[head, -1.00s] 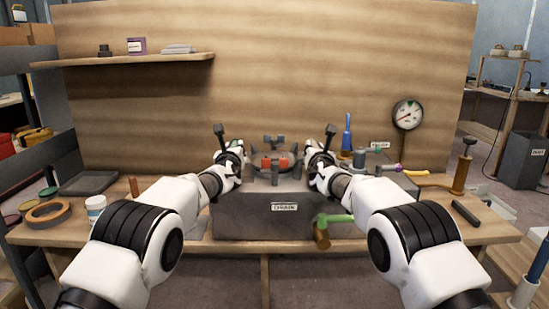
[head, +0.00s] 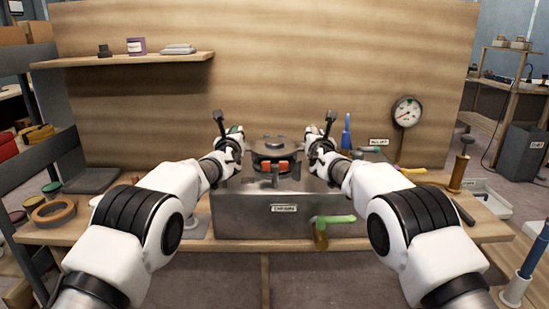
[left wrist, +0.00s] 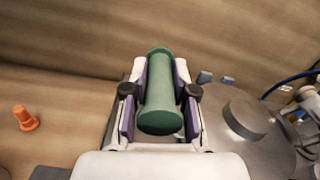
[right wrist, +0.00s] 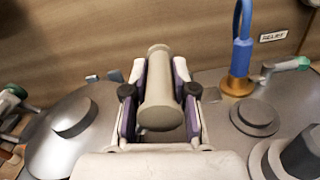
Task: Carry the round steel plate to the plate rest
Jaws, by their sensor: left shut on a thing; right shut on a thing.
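The round steel plate (head: 261,149) is over the grey metal block, between my two grippers, with a raised round hub at its centre. It also shows at the right of the left wrist view (left wrist: 222,150) and the left of the right wrist view (right wrist: 50,150). My left gripper (head: 234,138) is shut on a green handle (left wrist: 159,90) beside the plate. My right gripper (head: 316,138) is shut on a beige handle (right wrist: 159,95) on the other side. The handles' joins to the plate are hidden. I cannot pick out the plate rest for certain.
The grey block (head: 240,220) has orange-red pieces (head: 268,165) under the plate and a green-handled tap (head: 335,219) at its front. A gauge (head: 406,112) and a blue-topped fitting (right wrist: 242,50) stand to the right. A dark flat pad (head: 92,181) and ring (head: 53,211) lie left.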

